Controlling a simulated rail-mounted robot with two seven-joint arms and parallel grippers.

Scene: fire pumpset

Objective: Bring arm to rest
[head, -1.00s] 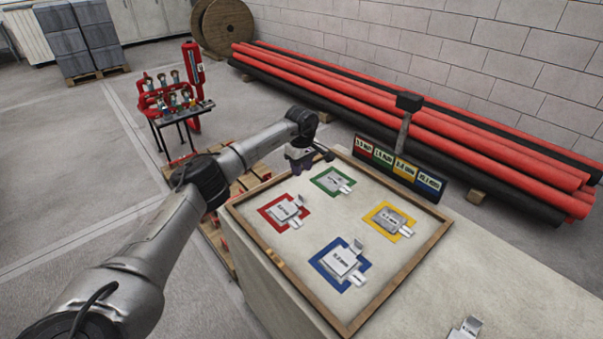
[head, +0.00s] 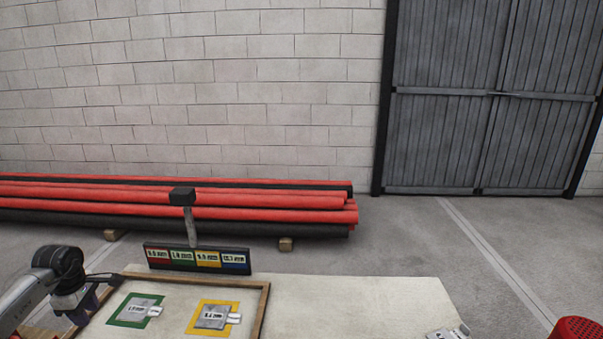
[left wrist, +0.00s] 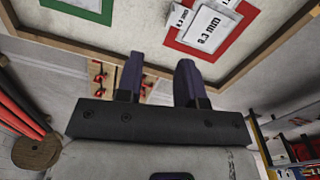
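My left arm comes in at the lower left of the head view. Its gripper (head: 84,308) hangs at the left side of the wooden-rimmed tray (head: 262,305), near the green-framed place. In the left wrist view its two dark fingers (left wrist: 160,80) stand apart with nothing between them. The tray's rim (left wrist: 140,44) passes beyond the fingertips. A grey plate lies on the green frame (head: 130,323) and another on the yellow frame (head: 212,333). A plate on a red frame (left wrist: 205,28) shows in the left wrist view. My right gripper is not in view.
A four-coloured label board (head: 197,259) stands behind the tray, with a black-topped post (head: 183,197) at it. Red and black pipes (head: 270,201) lie along the wall. A metal piece (head: 449,333) lies at the table's right; a red object (head: 580,328) shows at lower right.

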